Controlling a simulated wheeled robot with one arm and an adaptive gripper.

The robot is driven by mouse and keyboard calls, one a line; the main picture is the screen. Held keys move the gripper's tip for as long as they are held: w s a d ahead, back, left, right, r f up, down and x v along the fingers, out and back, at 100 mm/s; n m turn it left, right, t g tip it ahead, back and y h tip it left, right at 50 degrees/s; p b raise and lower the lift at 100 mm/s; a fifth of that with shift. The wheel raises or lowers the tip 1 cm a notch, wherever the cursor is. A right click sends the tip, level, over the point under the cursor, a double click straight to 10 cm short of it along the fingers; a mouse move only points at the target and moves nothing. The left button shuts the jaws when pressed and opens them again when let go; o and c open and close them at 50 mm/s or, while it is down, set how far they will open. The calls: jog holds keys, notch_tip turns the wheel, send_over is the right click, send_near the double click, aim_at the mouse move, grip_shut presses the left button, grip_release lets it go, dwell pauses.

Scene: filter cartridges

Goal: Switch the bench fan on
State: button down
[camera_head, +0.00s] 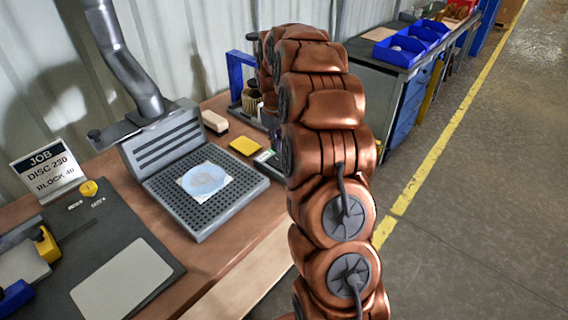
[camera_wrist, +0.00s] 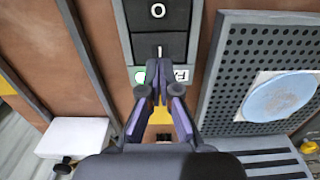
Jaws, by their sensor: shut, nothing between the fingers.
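In the wrist view a grey switch box (camera_wrist: 125,35) has two dark rockers. The O rocker (camera_wrist: 158,12) is at the top and the I rocker (camera_wrist: 160,45) is below it.
A perforated tray (camera_head: 225,213) with a pale blue disc (camera_head: 203,179) lies before the fan. A yellow pad (camera_head: 245,146) and a pale block (camera_head: 215,122) are near the switch. A job sign (camera_head: 47,172) stands far left. Blue bins (camera_head: 400,50) sit on another bench.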

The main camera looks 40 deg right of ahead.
aim_at(275, 160)
jog(key=shift+r, duration=1.95)
jog(key=s+a+r, duration=0.3)
jog(key=s+a, duration=0.5)
jog(key=s+a+r, duration=0.3)
jog(key=s+a, duration=0.4)
jog(key=a, duration=0.2)
jog(key=s+a+f+m+g, duration=0.1)
jog(key=s+a, duration=0.2)
jog(key=s, duration=0.8)
jog(key=s+a+f+m, duration=0.1)
jog(key=s+a, duration=0.3)
jog(key=s, duration=0.8)
jog(key=shift+f+m+g, duration=0.3)
jog(key=shift+f+g, duration=0.05)
jog(key=shift+g, duration=0.05)
